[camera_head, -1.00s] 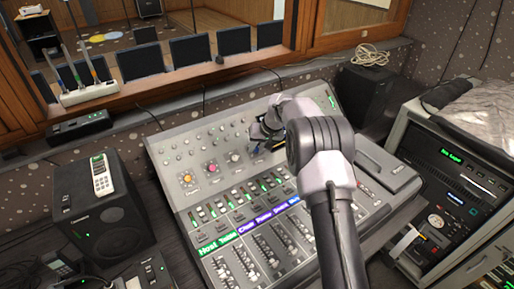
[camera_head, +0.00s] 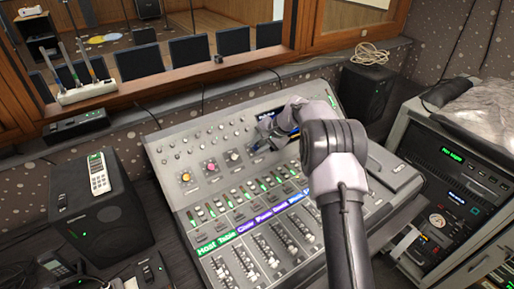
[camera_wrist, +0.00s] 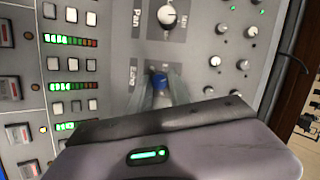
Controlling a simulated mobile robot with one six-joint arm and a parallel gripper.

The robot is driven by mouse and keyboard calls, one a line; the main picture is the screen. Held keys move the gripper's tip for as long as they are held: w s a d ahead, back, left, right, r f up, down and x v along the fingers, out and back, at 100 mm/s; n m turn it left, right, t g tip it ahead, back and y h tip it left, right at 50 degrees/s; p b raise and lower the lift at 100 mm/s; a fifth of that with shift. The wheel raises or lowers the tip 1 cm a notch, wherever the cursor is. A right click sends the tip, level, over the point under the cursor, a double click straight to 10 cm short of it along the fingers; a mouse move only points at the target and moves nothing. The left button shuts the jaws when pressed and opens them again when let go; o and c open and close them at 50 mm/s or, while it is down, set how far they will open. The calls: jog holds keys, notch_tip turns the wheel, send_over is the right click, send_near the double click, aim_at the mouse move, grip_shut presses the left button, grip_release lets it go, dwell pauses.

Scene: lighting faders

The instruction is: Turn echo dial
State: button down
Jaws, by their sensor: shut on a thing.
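The mixing console (camera_head: 165,160) has a row of coloured dials on its sloped top.
A white knob (camera_wrist: 168,15) marked Pan is close to the blue dial. Orange (camera_head: 187,177) and pink (camera_head: 210,167) dials lie to the left in the head view. A dark speaker (camera_head: 100,205) stands left of the console; an equipment rack (camera_head: 440,190) stands at right.

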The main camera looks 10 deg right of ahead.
jog(key=shift+m, duration=0.7)
jog(key=shift+f, duration=0.1)
jog(key=c, duration=1.2)
grip_release()
jog(key=shift+c, duration=0.2)
jog(key=shift+d, duration=0.1)
jog(key=p+v, duration=0.3)
jog(key=v, duration=1.4)
jog(key=shift+s+d+p, duration=0.25)
jog(key=shift+p, duration=0.05)
